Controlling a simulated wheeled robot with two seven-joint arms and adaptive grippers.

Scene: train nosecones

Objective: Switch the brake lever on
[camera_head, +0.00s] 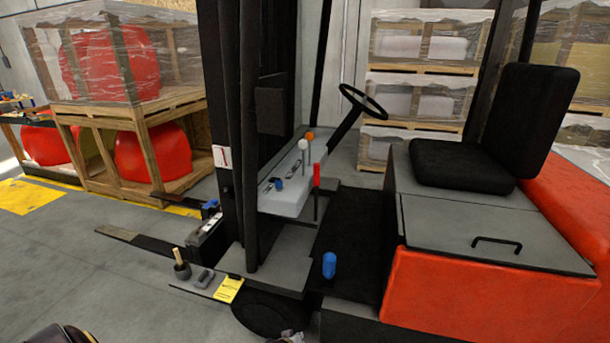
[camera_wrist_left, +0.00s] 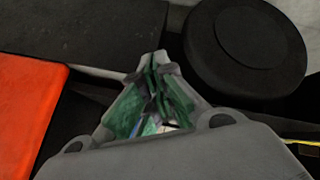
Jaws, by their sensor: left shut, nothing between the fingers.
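The forklift has a grey-white control panel (camera_head: 285,192) with several levers. One has a red upright handle (camera_head: 316,178), one a white knob (camera_head: 303,145), and one an orange knob (camera_head: 310,136). No label shows which is the brake lever. A blue-capped lever (camera_head: 329,265) stands low near the floor plate. My left gripper (camera_wrist_left: 155,70) is shut and empty in the left wrist view, its green-padded fingers together, with no lever between or touching them. My right gripper is out of view.
The forklift has a black steering wheel (camera_head: 362,101), a black seat (camera_head: 500,125), an orange-red body (camera_head: 480,290) and a dark mast (camera_head: 240,120). A round black part (camera_wrist_left: 247,45) lies beyond my left fingers. Wooden crates (camera_head: 145,150) stand behind; grey floor (camera_head: 80,270) is clear at left.

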